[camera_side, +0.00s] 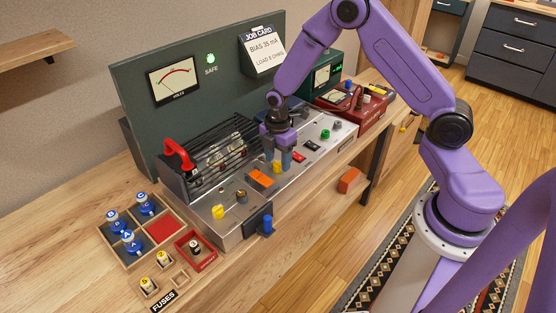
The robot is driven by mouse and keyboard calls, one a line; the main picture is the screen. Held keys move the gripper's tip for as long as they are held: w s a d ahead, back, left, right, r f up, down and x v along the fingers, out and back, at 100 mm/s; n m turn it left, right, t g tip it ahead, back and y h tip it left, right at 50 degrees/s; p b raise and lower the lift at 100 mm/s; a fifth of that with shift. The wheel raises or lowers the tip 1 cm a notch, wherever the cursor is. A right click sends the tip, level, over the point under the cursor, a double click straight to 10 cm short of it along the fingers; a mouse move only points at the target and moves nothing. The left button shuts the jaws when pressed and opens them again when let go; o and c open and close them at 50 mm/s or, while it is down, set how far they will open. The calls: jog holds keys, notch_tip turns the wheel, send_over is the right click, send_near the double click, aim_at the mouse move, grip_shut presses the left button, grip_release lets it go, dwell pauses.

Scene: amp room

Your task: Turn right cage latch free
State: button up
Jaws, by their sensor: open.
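The amplifier's black wire cage (232,143) has a red handle (178,154) at its left end, and glass tubes show through its bars. A yellow latch (277,168), the right one, stands at the cage's front right. Another yellow latch (218,212), the left one, is at the front left of the metal chassis. My gripper (278,156) points down over the right latch, with its fingers open. The latch's lower part shows below and between the fingers. I cannot tell whether they touch it.
The chassis top (318,133) carries orange, red, black and green parts. A meter panel (130,85) stands behind. Bare bench lies front left.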

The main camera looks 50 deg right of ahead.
jog(key=shift+f, duration=0.55)
jog(key=c, duration=1)
